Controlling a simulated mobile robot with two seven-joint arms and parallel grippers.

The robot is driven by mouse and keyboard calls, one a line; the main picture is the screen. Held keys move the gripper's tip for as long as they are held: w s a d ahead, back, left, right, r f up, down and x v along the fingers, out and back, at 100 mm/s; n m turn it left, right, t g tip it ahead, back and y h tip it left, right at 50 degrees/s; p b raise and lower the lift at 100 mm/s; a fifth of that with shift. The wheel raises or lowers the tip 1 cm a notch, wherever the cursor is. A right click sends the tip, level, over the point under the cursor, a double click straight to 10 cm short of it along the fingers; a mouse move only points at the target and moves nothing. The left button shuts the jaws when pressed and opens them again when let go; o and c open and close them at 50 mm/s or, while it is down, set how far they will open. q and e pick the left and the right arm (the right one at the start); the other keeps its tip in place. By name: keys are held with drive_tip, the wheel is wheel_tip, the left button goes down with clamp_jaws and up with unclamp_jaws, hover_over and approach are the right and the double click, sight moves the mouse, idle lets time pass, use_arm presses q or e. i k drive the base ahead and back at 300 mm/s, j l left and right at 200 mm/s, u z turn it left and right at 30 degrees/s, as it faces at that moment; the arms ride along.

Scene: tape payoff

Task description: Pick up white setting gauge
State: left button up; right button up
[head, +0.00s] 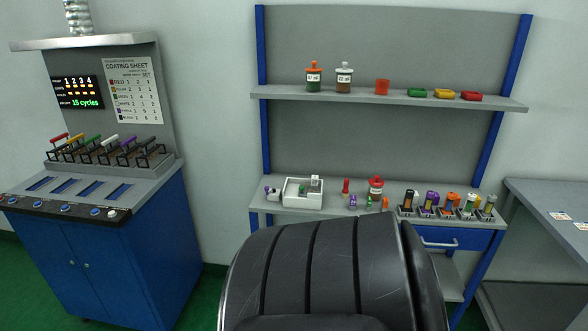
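I cannot single out the white setting gauge for certain. A small pale grey-white upright piece (316,184) stands in the right part of a white tray (291,202) on the workbench's lower top. A row of small dark-based stands (406,211) at the bench's right holds pieces in black, purple, orange and other colours; one near the right end looks partly pale. They are too small to tell apart. Neither of my grippers is in view.
The bench (260,205) also carries red, purple, green and orange small items. A blue cabinet machine (120,255) stands left, a grey table (540,205) right. My dark body part hides the bench's front middle.

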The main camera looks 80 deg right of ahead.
sight(314, 182)
drive_tip(key=z, duration=0.5)
drive_tip(key=i+z, duration=0.1)
drive_tip(key=z, duration=1.35)
drive_tip(key=i+z, duration=0.1)
drive_tip(key=z, duration=0.35)
drive_tip(key=j+z, duration=0.1)
drive_tip(key=z, duration=0.4)
